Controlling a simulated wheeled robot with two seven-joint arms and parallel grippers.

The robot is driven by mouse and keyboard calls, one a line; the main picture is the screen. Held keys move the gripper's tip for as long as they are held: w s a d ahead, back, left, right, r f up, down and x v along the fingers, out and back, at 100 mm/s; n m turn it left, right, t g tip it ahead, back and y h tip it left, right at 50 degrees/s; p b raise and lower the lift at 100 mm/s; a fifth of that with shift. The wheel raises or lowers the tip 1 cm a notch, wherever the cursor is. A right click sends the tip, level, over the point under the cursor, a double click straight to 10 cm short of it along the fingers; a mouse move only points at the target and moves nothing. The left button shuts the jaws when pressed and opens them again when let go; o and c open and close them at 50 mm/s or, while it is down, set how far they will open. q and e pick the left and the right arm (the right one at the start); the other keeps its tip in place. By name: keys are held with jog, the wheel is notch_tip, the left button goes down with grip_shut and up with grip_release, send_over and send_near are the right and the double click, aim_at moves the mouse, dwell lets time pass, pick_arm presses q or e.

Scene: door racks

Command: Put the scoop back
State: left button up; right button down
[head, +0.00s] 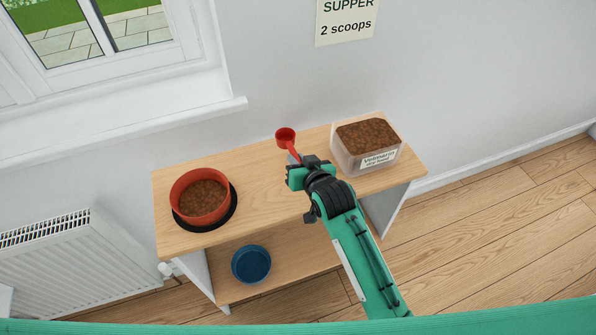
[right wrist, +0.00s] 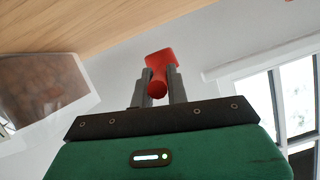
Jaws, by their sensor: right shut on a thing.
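My right gripper (head: 297,172) is shut on the handle of a red scoop (head: 285,137). It holds the scoop above the wooden bench top, between the food bowl and the food tub. The scoop's cup points away from me, and it looks empty. In the right wrist view the scoop (right wrist: 158,62) shows between the two fingers (right wrist: 156,90). A clear tub of brown dry food (head: 352,158) with a white label stands on the right of the bench, just right of the gripper. My left gripper is not in view.
A red bowl of brown food (head: 189,217) sits on a black mat on the bench's left. A blue bowl (head: 251,264) stands on the lower shelf. A wall sign (head: 346,20) reads "SUPPER 2 scoops". The bench top (head: 250,180) is clear between bowl and tub.

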jog(key=shift+f, duration=2.65)
jog(key=shift+f, duration=0.15)
jog(key=c, duration=1.4)
grip_release()
jog(key=shift+r, duration=0.2)
jog(key=v, duration=1.2)
jog(key=shift+f+b, duration=0.1)
jog(key=shift+b, duration=0.3)
